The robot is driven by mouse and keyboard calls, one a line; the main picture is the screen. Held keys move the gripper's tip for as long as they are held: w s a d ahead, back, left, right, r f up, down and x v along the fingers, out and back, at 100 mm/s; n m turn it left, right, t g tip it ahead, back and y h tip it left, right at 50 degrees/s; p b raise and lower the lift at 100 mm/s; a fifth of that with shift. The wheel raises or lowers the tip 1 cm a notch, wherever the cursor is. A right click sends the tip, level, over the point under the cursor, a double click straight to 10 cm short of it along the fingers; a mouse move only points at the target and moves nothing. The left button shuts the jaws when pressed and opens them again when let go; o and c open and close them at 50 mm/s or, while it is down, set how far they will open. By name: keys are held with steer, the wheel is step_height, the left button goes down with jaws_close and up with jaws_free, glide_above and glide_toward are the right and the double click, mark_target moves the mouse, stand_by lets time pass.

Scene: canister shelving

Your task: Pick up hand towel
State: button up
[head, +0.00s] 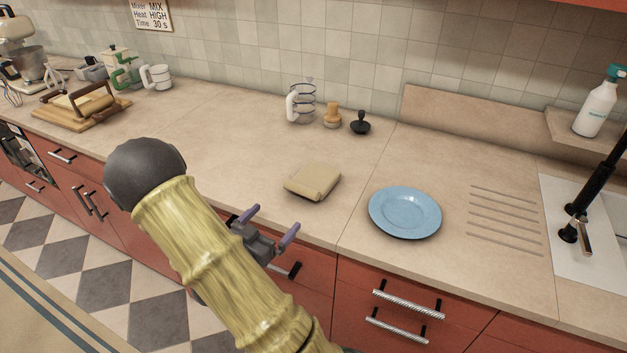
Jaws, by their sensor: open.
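A folded beige hand towel (313,182) lies flat on the countertop, near the front edge, in the middle of the head view. My gripper (268,228) is in front of the counter edge, below and to the left of the towel in the picture. Its two purple-tipped fingers are apart, with nothing seen between them. It does not touch the towel. My arm hides part of the cabinet fronts and the floor.
A blue plate (405,212) lies right of the towel. Behind the towel stand a glass press with a white handle (301,103), a wooden item (332,115) and a black tamper-like item (360,123). A sink (590,235) is at the right. Counter left of the towel is clear.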

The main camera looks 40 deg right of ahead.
mark_target(299, 189)
steer(key=p+x, duration=0.1)
steer(key=x, duration=0.6)
steer(key=shift+w+d, duration=0.1)
steer(key=shift+d, duration=0.05)
steer(key=shift+w+d+r+p, duration=0.15)
steer(key=shift+d+p, duration=0.15)
steer(key=shift+d, duration=0.1)
steer(key=p+x, duration=0.1)
steer(key=x, duration=0.3)
steer(key=shift+w+d, duration=0.15)
steer(key=c, duration=0.7)
steer(key=shift+r, duration=0.1)
steer(key=shift+c, duration=0.2)
